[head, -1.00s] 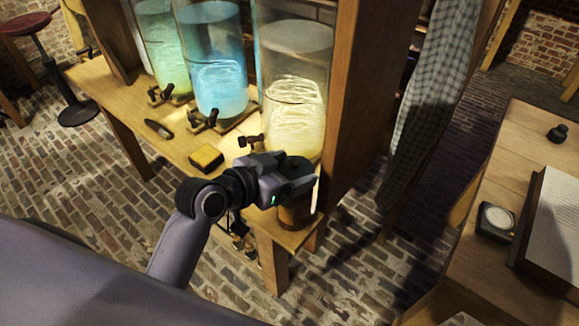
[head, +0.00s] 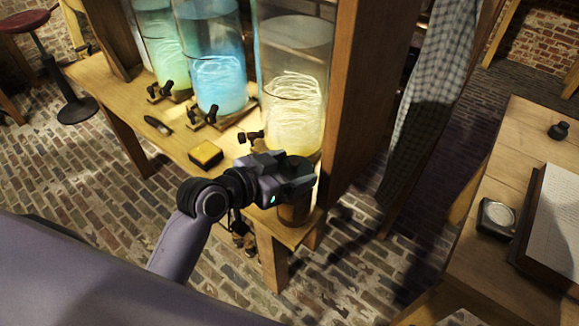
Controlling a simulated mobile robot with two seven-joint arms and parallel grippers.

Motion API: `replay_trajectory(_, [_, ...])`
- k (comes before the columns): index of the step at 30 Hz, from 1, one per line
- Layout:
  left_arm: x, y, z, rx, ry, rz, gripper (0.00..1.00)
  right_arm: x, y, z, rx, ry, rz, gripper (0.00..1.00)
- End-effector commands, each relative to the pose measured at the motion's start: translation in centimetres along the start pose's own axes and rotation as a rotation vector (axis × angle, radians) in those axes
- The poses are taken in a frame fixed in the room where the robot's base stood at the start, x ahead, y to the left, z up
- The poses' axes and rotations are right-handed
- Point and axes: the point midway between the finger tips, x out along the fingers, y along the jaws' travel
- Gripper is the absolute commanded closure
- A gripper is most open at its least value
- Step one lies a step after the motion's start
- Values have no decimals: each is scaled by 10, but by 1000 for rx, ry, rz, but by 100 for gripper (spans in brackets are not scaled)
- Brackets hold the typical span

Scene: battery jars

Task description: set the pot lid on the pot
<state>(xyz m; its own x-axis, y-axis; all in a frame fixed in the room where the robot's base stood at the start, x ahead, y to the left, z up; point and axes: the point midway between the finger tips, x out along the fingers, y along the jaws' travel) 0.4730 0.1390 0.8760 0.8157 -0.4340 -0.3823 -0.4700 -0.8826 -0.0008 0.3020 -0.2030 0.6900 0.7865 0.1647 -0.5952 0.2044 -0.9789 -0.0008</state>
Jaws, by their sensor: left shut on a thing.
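The brown pot (head: 293,214) stands at the front right corner of the wooden bench, below the last jar. My left gripper (head: 301,180) is directly over the pot and hides its top. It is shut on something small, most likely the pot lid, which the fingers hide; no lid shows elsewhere. I cannot tell whether the lid touches the pot's rim. My right gripper is not in view.
Tall glass jars with green, blue (head: 218,85) and pale yellow (head: 293,110) contents stand on the bench (head: 184,148), with dark taps in front. A wooden post (head: 357,100) rises right of the gripper.

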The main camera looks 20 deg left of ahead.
Motion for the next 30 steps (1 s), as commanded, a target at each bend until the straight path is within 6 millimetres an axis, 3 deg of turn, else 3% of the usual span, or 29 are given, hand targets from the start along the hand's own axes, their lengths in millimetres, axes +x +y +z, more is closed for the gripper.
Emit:
replay_trajectory(1, [1,0,2,0,0,0,55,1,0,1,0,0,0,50])
replay_trajectory(2, [1,0,2,0,1,0,16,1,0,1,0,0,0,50])
replay_trajectory(3, [0,0,1,0,1,0,8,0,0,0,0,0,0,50])
replay_trajectory(13, [-2,0,0,0,-1,-1,8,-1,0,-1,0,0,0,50])
replay_trajectory(30, [-47,-1,0,0,-1,-1,8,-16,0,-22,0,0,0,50])
